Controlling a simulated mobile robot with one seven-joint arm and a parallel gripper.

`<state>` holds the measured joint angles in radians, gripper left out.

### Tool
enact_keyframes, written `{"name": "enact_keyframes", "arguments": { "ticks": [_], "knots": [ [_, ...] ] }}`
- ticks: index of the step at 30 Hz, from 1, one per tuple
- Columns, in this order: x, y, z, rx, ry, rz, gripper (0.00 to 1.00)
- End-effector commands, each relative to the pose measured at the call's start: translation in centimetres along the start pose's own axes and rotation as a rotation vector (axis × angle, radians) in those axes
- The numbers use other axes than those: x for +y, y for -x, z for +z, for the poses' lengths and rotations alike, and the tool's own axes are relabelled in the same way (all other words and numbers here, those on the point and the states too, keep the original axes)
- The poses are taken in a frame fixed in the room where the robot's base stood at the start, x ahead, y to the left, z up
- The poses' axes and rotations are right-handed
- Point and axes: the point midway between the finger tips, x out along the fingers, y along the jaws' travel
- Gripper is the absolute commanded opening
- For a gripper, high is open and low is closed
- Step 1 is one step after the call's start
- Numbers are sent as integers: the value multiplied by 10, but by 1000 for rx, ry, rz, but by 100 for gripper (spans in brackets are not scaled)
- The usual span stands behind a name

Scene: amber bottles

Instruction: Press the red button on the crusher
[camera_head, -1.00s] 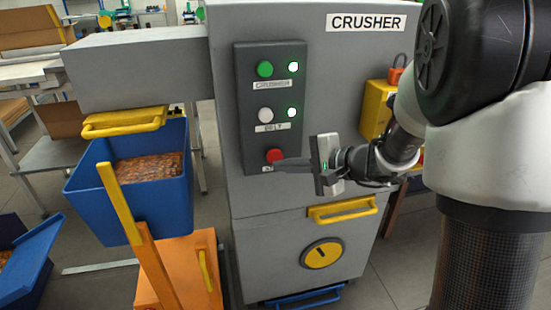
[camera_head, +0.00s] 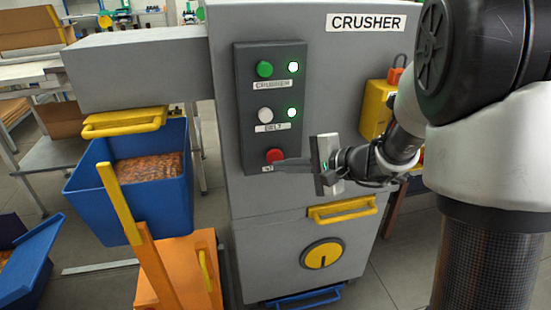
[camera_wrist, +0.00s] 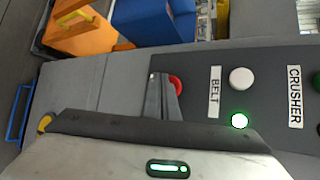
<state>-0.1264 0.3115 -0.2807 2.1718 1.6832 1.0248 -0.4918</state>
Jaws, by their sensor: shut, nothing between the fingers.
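The crusher (camera_head: 310,130) is a large grey machine with a dark control panel (camera_head: 263,140) on its front. The red button (camera_head: 274,156) is the lowest control on the panel. It also shows in the wrist view (camera_wrist: 176,86), partly hidden behind my fingers. My gripper (camera_head: 270,165) is shut and empty, with its fingertips at the red button's lower edge in the head view. I cannot tell whether they touch it. The label below the red button is mostly hidden by the fingers. The green button (camera_head: 265,69) and white button (camera_head: 265,115) are above, each beside a lit green lamp.
A blue bin (camera_head: 185,200) of amber pieces stands left of the crusher, above an orange cart (camera_head: 205,262). A yellow handle (camera_head: 342,210) sticks out below the panel, under my gripper. A yellow box (camera_head: 377,108) is on the crusher's right side.

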Motion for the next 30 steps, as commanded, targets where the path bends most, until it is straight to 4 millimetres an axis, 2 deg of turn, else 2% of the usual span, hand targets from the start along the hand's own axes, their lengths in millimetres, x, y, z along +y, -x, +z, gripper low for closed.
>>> {"name": "enact_keyframes", "arguments": {
  "ticks": [30],
  "knots": [
    [-4,-6,-4,0,0,0,0]
  ]
}}
